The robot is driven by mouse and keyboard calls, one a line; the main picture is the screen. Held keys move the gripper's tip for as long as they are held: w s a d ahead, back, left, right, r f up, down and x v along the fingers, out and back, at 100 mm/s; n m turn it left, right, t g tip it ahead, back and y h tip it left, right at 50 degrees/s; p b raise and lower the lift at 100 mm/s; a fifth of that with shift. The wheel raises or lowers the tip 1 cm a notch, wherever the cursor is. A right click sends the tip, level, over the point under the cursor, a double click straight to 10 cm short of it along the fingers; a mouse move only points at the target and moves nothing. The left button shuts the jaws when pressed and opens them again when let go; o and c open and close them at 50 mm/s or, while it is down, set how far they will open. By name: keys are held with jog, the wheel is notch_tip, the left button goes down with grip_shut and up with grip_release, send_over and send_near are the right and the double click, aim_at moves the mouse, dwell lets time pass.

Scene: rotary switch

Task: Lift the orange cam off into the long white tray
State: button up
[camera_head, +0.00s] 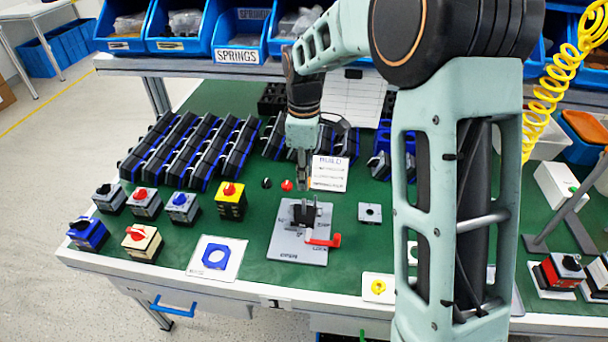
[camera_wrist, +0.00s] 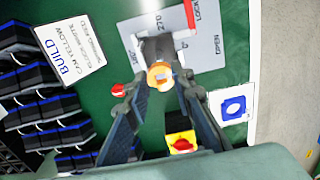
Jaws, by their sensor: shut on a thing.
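My gripper (camera_wrist: 160,83) is shut on the orange cam (camera_wrist: 160,74), a small orange ring with a pale centre, in the wrist view. In the head view my gripper (camera_head: 303,180) points straight down over the black clamp (camera_head: 304,213) on the grey fixture plate (camera_head: 283,243). The cam lies in front of the clamp in the wrist view; I cannot tell whether it still touches anything there. The plate has a red lever (camera_head: 325,241) and the word OPEN. I cannot make out the long white tray with certainty.
A yellow switch with a red knob (camera_head: 231,201) stands left of the plate, with other switches farther left. A BUILD card (camera_head: 329,173) and a red knob (camera_head: 287,185) lie behind. A blue ring card (camera_head: 215,258) lies front left. White bins (camera_head: 545,139) stand at right.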

notch_tip(320, 180, up, 7)
jog(key=p, duration=0.5)
jog(key=shift+r, duration=0.15)
dwell(0.5)
